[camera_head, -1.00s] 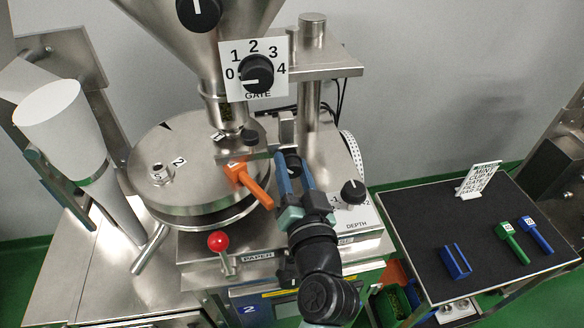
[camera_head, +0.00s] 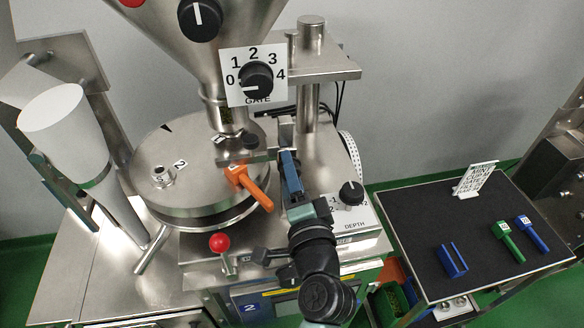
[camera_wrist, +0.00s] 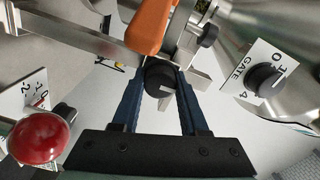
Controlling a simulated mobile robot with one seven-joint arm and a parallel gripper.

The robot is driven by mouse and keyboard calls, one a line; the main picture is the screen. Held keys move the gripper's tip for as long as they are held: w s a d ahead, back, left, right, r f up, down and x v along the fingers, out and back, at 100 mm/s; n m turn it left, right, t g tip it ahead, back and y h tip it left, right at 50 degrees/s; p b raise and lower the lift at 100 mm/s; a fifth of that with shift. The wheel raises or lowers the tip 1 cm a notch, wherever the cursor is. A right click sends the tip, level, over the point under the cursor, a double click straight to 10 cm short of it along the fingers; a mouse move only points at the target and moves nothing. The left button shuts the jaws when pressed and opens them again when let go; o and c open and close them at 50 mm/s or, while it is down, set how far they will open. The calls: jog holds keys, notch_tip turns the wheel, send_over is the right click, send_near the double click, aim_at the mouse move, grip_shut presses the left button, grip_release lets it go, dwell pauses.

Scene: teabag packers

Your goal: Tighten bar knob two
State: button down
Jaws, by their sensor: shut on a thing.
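A round black knob (camera_wrist: 161,80) with a white line sits between the blue fingers of my gripper (camera_wrist: 160,84) in the wrist view. My gripper is shut on it. In the head view my gripper (camera_head: 288,168) is at the right end of the metal bar, and its finger hides the gripped knob. A second black bar knob (camera_head: 251,140) stands further left on the bar; a black knob also shows in the wrist view (camera_wrist: 208,37). No number is readable on either knob. An orange handle (camera_head: 248,186) lies just left of my gripper.
The gate dial (camera_head: 257,80) is above, and the depth dial (camera_head: 351,193) is right of my gripper. A red ball lever (camera_head: 219,242) stands at the front left. The black-topped cart (camera_head: 410,225) at right holds blue and green tools.

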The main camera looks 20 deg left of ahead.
jog(key=shift+f+m, duration=0.1)
jog(key=shift+m, duration=0.2)
jog(key=c, duration=0.7)
grip_release()
jog(key=b+v, duration=0.5)
jog(key=v, duration=0.8)
